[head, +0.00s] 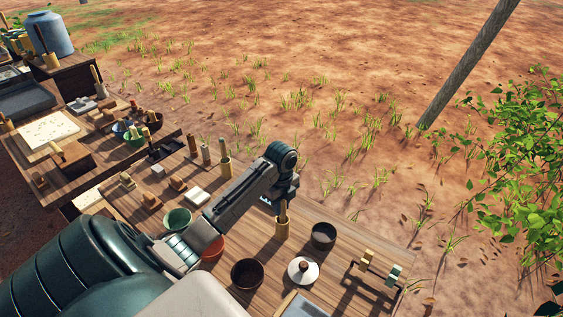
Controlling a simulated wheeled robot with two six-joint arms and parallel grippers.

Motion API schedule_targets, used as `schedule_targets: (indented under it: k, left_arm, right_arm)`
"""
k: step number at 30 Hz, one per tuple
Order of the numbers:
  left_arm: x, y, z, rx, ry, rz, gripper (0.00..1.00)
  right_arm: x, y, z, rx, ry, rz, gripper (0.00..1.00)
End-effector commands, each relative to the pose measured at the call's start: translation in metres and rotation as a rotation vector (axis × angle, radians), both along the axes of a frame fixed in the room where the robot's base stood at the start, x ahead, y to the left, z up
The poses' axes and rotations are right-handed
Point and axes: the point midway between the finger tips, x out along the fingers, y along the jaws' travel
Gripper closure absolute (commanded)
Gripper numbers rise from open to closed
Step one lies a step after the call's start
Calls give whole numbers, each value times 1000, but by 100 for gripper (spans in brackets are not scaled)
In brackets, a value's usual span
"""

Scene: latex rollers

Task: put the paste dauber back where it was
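A wooden-handled stick, which looks like the paste dauber (283,209), stands upright in a tan cup (282,230) on the wooden table. My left gripper (284,197) points down at the stick's upper end, right above the cup. Its wrist hides the top of the stick, and the fingers are too small and covered to tell whether they are shut on it. The stick's lower end is hidden inside the cup. My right gripper is not in view.
A dark pot (323,236), a brown bowl (247,273) and a white lidded dish (303,270) stand close by. A green bowl (177,220) and a red bowl (212,250) are to the left. A small rack (379,268) sits at the right end of the table.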

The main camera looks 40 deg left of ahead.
Motion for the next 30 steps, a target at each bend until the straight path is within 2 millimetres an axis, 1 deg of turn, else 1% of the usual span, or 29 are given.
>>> schedule_targets:
  k: [1,3,11,15,17,19,22,24,30]
  left_arm:
    - [0,0,0,0,0,0,67]
    - [0,0,0,0,0,0,55]
    - [0,0,1,0,0,0,55]
    - [1,0,7,1,-3,0,55]
    - [1,0,15,1,-4,0,55]
    - [1,1,28,4,-5,-1,55]
    - [1,1,54,3,-6,0,55]
    - [0,1,72,0,0,0,55]
    - [0,1,99,0,0,1,55]
  right_arm:
    - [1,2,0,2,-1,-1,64]
    - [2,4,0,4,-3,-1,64]
    - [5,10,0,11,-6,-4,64]
    - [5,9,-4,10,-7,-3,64]
    - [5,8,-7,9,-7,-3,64]
    - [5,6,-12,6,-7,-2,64]
    - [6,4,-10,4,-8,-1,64]
    - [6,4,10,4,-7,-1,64]
    - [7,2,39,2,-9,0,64]
